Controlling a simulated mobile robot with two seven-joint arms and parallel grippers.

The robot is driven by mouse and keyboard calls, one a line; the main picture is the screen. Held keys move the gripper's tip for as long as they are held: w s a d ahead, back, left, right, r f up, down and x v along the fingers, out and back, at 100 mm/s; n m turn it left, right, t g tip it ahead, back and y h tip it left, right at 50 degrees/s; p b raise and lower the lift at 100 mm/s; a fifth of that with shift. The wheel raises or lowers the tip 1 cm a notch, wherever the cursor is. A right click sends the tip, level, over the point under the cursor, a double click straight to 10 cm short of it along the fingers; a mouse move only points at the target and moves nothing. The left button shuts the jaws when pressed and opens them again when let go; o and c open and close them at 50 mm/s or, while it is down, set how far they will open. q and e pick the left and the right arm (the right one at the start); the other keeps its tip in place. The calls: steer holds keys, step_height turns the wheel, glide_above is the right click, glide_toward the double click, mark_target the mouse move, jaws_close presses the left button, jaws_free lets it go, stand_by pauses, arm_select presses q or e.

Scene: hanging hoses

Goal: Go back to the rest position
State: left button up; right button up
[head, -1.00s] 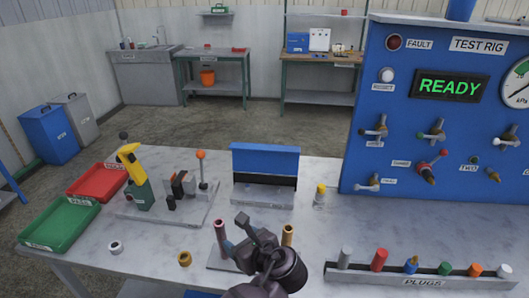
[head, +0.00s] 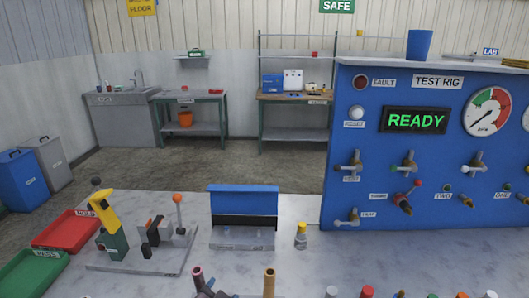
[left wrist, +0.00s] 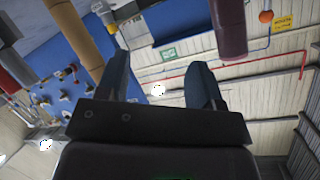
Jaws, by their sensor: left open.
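My left gripper shows in the left wrist view (left wrist: 159,68) with its two dark fingers apart and nothing between them. In the head view only dark tips of it show at the bottom edge (head: 212,289), between a dark red upright tube (head: 197,277) and a brass-coloured upright tube (head: 268,283). In the left wrist view a brown tube (left wrist: 76,35) is left of the fingers and a dark red tube (left wrist: 230,28) is right of them. I cannot tell whether the gripper touches either tube. My right gripper is not in view.
The blue test rig (head: 420,150) reads READY at the right of the bench. A blue-topped stand (head: 243,205), a yellow-handled fixture (head: 108,225), a red tray (head: 66,230) and a green tray (head: 32,272) are on the bench. Several plugs (head: 367,291) line the bottom right edge.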

arm_select(q)
steer(key=s+a+f+n+g+y, duration=0.1)
steer(key=s+a+f+n, duration=0.2)
steer(key=s+a+f, duration=0.3)
steer(key=s+a+f+n+g+y+b, duration=0.1)
steer(key=s+a+f+n, duration=0.3)
steer(key=s+a, duration=0.7)
steer(key=s+f, duration=0.2)
steer(key=s, duration=0.1)
steer(key=shift+s+f, duration=0.35)
steer(key=shift+f, duration=0.05)
